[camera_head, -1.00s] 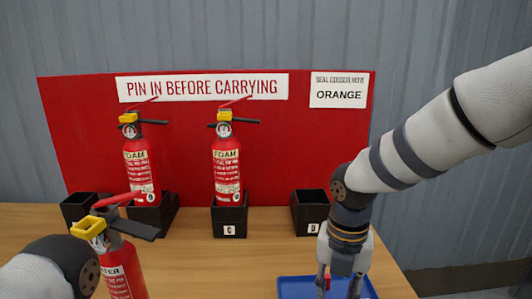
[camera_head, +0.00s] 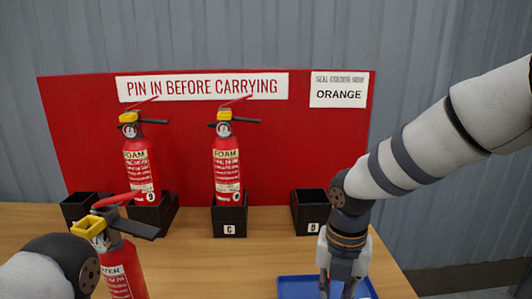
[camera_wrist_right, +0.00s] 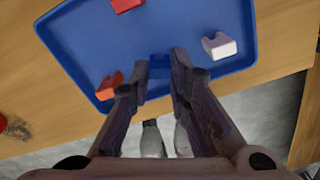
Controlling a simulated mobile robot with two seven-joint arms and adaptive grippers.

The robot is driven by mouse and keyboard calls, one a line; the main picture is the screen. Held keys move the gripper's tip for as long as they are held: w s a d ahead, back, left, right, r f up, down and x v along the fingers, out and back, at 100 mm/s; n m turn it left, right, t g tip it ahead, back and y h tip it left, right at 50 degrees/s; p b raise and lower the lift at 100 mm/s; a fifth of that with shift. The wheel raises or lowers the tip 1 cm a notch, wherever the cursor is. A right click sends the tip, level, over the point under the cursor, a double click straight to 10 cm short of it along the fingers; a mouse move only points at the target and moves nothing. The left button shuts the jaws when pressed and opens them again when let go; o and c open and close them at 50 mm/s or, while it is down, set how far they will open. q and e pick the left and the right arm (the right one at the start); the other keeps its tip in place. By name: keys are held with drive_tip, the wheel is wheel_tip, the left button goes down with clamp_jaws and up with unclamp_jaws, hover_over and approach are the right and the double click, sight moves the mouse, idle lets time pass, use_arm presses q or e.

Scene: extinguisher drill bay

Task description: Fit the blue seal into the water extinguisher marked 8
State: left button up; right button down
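The blue seal (camera_wrist_right: 160,66) is between the fingertips of my right gripper (camera_wrist_right: 160,75) in the wrist view, over the blue tray (camera_wrist_right: 75,45). Both fingertips appear to press its sides. In the head view the right gripper (camera_head: 337,287) is low over the tray, and the seal is not visible there.
An orange seal (camera_wrist_right: 109,86), a red seal (camera_wrist_right: 127,4) and a white seal (camera_wrist_right: 219,46) lie on the tray. Two foam extinguishers (camera_head: 140,165) (camera_head: 227,165) stand in black holders. Holder D (camera_head: 309,215) and a left holder (camera_head: 80,210) look empty. A sign (camera_head: 339,90) reads orange.

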drive_tip(key=shift+r, duration=0.1)
drive_tip(key=shift+r+p, duration=0.4)
drive_tip(key=shift+r, duration=1.05)
use_arm(q)
drive_tip(key=shift+w+r, duration=0.55)
